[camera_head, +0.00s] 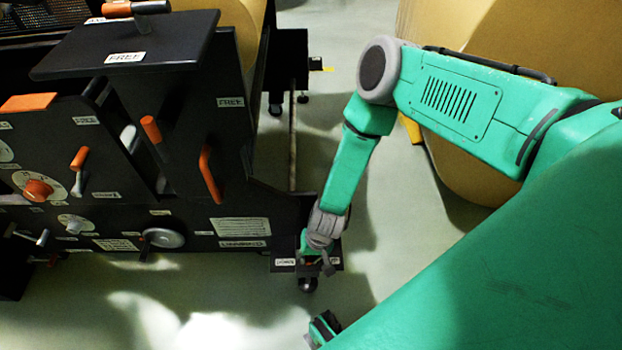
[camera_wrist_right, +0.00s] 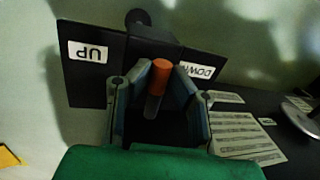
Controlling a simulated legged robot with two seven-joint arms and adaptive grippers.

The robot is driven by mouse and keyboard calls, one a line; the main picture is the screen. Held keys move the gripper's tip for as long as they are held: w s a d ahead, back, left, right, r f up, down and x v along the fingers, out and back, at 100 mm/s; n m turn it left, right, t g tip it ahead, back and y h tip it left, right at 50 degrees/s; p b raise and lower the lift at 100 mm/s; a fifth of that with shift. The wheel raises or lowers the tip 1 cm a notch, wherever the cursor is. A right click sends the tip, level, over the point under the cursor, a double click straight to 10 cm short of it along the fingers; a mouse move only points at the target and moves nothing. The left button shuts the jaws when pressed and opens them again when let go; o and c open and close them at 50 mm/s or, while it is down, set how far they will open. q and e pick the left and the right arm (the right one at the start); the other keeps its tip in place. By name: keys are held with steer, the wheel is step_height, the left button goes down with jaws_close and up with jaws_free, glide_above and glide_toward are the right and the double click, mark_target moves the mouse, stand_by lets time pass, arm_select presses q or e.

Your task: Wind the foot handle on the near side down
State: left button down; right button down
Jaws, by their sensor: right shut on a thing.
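The foot handle has an orange grip (camera_wrist_right: 160,72) on a grey shank and shows between my fingers in the right wrist view. My right gripper (camera_head: 318,264) is at the foot on the machine's near right corner and is shut on the handle. Its fingers (camera_wrist_right: 160,90) stand on both sides of the grip. The foot plate (camera_wrist_right: 112,85) is black, with an UP label on the left and a DOWN label on the right. In the head view the gripper mostly hides the handle. Part of what looks like my left gripper (camera_head: 322,328) shows at the bottom; its jaws are unclear.
The black machine (camera_head: 240,195) fills the left, with orange levers, knobs and a grey handwheel (camera_head: 163,238). A large kraft roll (camera_head: 455,170) stands behind my right arm. The pale floor in front of the machine is clear.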

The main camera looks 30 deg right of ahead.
mark_target(298, 250)
steer(key=m, duration=0.4)
steer(key=shift+w+a+m+t+h+p, duration=0.3)
steer(key=shift+a+t+p, duration=0.05)
steer(key=shift+t, duration=0.05)
steer(key=m, duration=0.4)
steer(key=shift+w+a+m+h, duration=0.3)
steer(key=shift+w+h, duration=0.1)
steer(key=m, duration=0.2)
steer(key=w+m+p, duration=0.1)
steer(key=m, duration=0.1)
steer(key=shift+a+m+h, duration=0.1)
steer(key=shift+m+h, duration=0.2)
steer(key=shift+h, duration=0.1)
steer(key=m, duration=0.2)
steer(key=w+m, duration=0.1)
steer(key=m, duration=0.1)
steer(key=shift+m+h, duration=0.4)
steer(key=shift+m, duration=0.3)
steer(key=c, duration=1.5)
jaws_free()
steer(key=shift+o, duration=0.2)
